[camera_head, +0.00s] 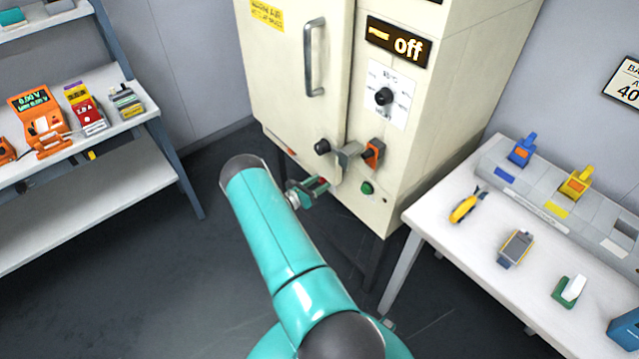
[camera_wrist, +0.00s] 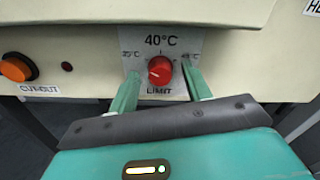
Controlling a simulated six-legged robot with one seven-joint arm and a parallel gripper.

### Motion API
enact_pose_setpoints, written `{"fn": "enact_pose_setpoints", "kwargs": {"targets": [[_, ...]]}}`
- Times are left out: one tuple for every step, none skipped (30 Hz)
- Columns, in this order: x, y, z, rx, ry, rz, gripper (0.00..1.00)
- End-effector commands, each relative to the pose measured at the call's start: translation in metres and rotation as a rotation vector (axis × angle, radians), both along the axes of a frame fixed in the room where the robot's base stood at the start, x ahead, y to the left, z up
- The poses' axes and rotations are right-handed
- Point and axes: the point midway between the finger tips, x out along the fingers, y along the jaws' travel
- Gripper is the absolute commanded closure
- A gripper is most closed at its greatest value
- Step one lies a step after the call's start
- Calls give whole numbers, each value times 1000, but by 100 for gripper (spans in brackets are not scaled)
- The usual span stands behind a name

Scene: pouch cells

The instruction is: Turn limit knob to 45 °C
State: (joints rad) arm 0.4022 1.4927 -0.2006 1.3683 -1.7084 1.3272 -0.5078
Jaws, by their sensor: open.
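The red limit knob (camera_wrist: 160,70) sits on a pale plate (camera_wrist: 158,40) on the front of the cream cabinet, above the word LIMIT. The plate reads 40°C at the top, with smaller marks at left and right that are hard to read. A pale mark shows on the left of the knob's face; its exact setting is unclear. My gripper (camera_wrist: 161,74) is open, with one teal finger on each side of the knob; I cannot tell if they touch it. In the head view my gripper (camera_head: 312,188) is at the cabinet's lower front, below the door.
The cabinet (camera_head: 290,75) has a display (camera_head: 398,42) reading off, a black dial (camera_head: 384,97) and a door latch (camera_head: 345,153). A white table (camera_head: 440,215) stands at right, shelves (camera_head: 90,195) at left.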

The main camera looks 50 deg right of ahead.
Motion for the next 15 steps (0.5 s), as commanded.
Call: {"fn": "enact_pose_setpoints", "kwargs": {"targets": [[-1, -3, 0, 1, 0, -1, 51], [-1, -5, 0, 1, 0, -1, 51], [-1, -6, 0, 1, 0, 0, 51], [-1, -6, 0, 1, 0, 0, 51], [-1, -6, 0, 0, 0, 0, 51], [-1, -6, 0, 0, 0, 1, 51], [-1, -6, 0, 0, 0, 1, 51], [-1, -6, 0, 0, 0, 1, 51], [-1, -6, 0, 0, 0, 1, 51], [-1, -6, 0, 0, 0, 1, 51], [-1, -6, 0, 0, 0, 1, 55], [-1, -6, 0, 0, 0, 0, 63], [-1, -6, 0, 0, 0, 0, 69], [-1, -6, 0, 0, 0, 0, 75], [-1, -6, 0, 0, 0, 0, 83]]}}
